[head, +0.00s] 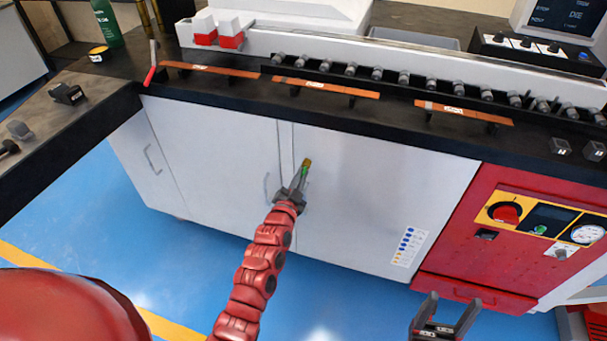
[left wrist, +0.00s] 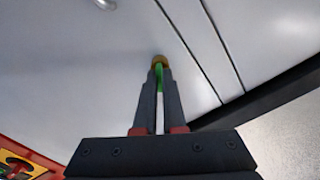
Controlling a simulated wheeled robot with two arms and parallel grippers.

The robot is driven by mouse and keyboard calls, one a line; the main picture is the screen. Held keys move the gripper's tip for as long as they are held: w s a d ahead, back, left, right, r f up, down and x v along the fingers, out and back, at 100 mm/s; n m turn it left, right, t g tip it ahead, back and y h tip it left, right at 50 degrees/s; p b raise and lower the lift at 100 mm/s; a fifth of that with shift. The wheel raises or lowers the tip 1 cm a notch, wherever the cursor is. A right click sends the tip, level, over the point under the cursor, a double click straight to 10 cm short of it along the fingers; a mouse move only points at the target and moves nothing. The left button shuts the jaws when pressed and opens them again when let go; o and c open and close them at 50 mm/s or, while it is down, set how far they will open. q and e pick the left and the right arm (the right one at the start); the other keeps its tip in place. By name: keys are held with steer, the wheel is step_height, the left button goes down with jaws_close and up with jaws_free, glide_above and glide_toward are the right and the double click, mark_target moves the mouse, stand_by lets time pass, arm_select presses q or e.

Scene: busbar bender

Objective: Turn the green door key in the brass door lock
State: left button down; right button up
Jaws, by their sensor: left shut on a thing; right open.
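The brass door lock (head: 308,162) is on the white cabinet door (head: 350,190), close to the seam between two doors; it also shows in the left wrist view (left wrist: 159,60). The green door key (head: 304,171) is at the lock, its green part showing between my left fingers in the left wrist view (left wrist: 159,76). My left gripper (head: 300,180) is shut on the key, with its fingertips right before the lock. How deep the key sits in the lock is hidden. My right gripper (head: 448,318) is open and empty at the lower right, apart from the cabinet.
The black worktop (head: 390,112) above carries copper bars (head: 325,87) and a row of grey parts. A red control panel (head: 530,235) is at the right. Blue floor lies clear in front.

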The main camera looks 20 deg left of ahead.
arm_select(q)
steer(key=n+b, duration=0.2)
steer(key=n, duration=0.3)
steer(key=shift+n, duration=0.3)
steer(key=shift+a+f+n+b, duration=0.15)
steer(key=shift+n+b, duration=0.55)
steer(key=shift+n, duration=0.5)
steer(key=c, duration=1.2)
jaws_free()
steer(key=shift+c, duration=0.2)
steer(key=o, duration=0.3)
